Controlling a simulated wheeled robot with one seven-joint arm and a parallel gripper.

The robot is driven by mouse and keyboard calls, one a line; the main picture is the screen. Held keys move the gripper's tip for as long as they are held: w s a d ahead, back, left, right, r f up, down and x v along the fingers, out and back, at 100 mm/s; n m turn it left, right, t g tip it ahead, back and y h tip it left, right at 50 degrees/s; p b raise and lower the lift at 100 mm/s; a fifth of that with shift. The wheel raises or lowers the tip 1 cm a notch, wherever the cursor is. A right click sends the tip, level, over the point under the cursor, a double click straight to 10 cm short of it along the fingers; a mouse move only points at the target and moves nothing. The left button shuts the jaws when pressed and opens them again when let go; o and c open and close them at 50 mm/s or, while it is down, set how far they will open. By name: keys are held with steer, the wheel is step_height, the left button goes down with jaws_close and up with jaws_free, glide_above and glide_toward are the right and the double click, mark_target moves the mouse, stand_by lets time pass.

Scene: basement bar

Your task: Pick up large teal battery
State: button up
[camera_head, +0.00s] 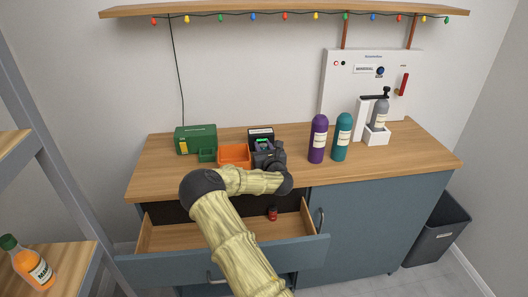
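A large teal cylinder (342,138) with a rounded top and a pale label stands upright on the wooden counter, right of centre; it is the only large teal thing I can make out that fits the battery. My gripper (264,146) is over the counter to its left, well apart from it, at a dark box-like object (261,133). My wrist and fingers are dark and small here, so I cannot tell whether the fingers are open or what they touch. Small purple and greenish bits show by the fingers.
A purple cylinder (318,140) stands just left of the teal one. A white stand (376,134) with a grey bottle is to its right. An orange tray (234,153) and green box (195,138) lie left. The open drawer (174,236) below holds a small red item (273,214).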

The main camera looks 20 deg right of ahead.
mark_target(263, 144)
jaws_close()
step_height(263, 144, up, 10)
steer(key=shift+r, duration=0.1)
stand_by(1.0)
